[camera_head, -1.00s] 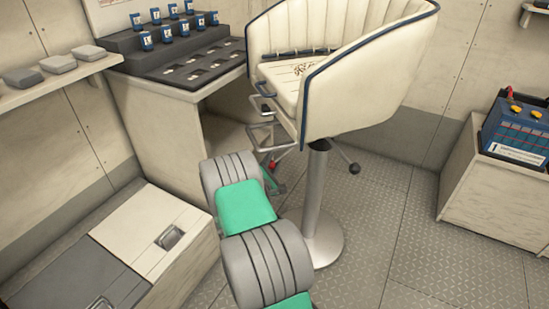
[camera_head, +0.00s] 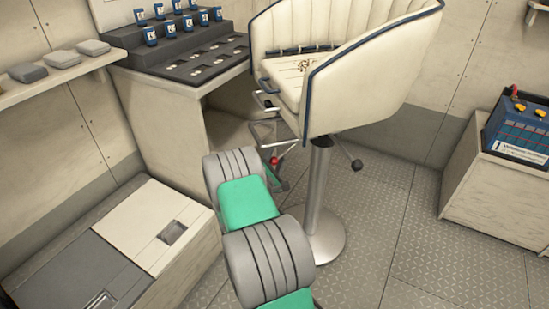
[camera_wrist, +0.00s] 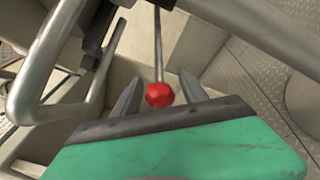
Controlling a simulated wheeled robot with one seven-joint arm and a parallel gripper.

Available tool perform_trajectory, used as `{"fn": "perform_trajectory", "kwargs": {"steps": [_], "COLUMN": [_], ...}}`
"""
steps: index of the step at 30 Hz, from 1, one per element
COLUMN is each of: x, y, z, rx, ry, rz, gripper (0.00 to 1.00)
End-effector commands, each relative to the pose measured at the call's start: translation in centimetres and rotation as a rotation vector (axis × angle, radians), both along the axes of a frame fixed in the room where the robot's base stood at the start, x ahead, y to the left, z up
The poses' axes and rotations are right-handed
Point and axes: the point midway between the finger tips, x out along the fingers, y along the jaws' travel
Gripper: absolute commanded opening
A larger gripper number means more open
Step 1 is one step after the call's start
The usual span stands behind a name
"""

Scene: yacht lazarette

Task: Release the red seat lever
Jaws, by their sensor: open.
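The red lever knob (camera_wrist: 160,94) sits on the end of a thin metal rod in the wrist view. It also shows small under the seat in the head view (camera_head: 274,160). My gripper (camera_wrist: 155,88) is open, with one dark finger on each side of the knob. The knob appears between the fingers, close to the palm; I cannot tell whether anything touches. The cream seat (camera_head: 345,75) with blue trim stands on a metal pedestal (camera_head: 318,200). In the head view my arm mostly hides my gripper.
Bent metal rails (camera_wrist: 50,65) hang left of my gripper, close by, and another bar crosses above right. A low locker (camera_head: 130,240) is at left.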

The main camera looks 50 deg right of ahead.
Motion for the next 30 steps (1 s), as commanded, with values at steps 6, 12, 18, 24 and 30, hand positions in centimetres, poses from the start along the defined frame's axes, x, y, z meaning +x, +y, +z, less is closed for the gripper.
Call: {"fn": "perform_trajectory", "kwargs": {"steps": [6,12,18,24,30], "x": [-0.7,-2.6,-3.6,-3.6,-3.7], "y": [1.8,5.5,7.0,7.0,6.9], "z": [0.1,0.1,0.0,0.0,0.0], "rx": [0.001,0.001,0.001,0.000,0.000], "ry": [0.003,0.004,0.000,0.000,0.000], "rz": [0.005,0.007,0.004,0.003,0.002], "gripper": [0.50,0.50,0.50,0.50,0.50]}}
